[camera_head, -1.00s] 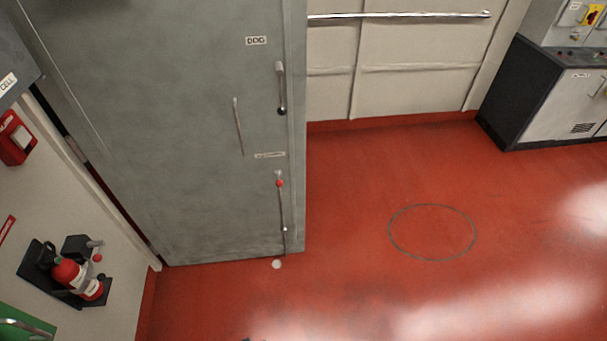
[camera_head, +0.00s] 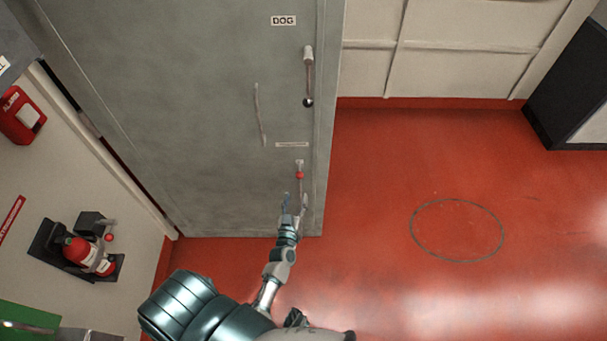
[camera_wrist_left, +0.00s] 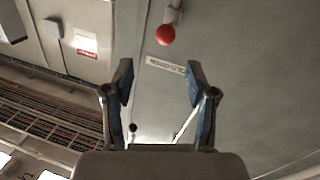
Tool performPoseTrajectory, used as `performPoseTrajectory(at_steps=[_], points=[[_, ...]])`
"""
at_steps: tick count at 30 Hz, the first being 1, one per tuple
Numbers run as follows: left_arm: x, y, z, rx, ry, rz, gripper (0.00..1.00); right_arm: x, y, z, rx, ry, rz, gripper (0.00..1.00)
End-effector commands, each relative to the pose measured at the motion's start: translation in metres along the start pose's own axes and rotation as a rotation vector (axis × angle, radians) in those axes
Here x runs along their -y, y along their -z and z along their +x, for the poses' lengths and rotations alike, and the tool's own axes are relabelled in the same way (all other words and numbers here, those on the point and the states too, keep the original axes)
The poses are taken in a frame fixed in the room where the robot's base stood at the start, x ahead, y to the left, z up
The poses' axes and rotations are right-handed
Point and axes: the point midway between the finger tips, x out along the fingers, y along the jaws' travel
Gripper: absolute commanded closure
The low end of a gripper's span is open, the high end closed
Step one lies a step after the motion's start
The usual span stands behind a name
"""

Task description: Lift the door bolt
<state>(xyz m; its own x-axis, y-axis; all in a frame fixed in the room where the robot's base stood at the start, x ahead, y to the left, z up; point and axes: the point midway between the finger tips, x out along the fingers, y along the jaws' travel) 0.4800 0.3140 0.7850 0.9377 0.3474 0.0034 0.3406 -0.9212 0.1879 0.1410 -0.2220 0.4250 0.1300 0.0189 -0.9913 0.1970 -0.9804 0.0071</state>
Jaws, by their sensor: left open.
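The grey door (camera_head: 215,150) stands at the left of the head view. The door bolt is a thin vertical rod with a red knob (camera_head: 300,175) near the door's lower right edge, under a small white label (camera_head: 292,144). My left gripper (camera_head: 294,200) is open just below the red knob, and its fingers hide the lower part of the rod. In the left wrist view the red knob (camera_wrist_left: 165,35) is beyond the open fingertips (camera_wrist_left: 160,78), with nothing between the fingers. My right gripper is not in view.
A dog lever (camera_head: 308,78) with a dark knob and a door handle (camera_head: 259,115) are higher on the door. A fire extinguisher (camera_head: 88,255) hangs on the left wall. The red floor (camera_head: 370,190) right of the door is clear.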

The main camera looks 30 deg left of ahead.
Motion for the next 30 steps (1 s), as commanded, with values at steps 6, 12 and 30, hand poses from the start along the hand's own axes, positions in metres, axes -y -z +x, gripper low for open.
performPoseTrajectory(at_steps=[6, 12, 30], points=[[0.004, -0.001, 0.055, -0.001, -0.001, -0.001, 0.43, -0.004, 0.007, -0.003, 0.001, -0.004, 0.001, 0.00], [0.003, -0.002, 0.091, 0.000, 0.000, 0.001, 0.43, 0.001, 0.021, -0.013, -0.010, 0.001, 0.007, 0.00], [0.002, -0.001, 0.111, 0.001, -0.001, 0.002, 0.65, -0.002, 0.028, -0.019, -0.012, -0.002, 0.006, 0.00]])
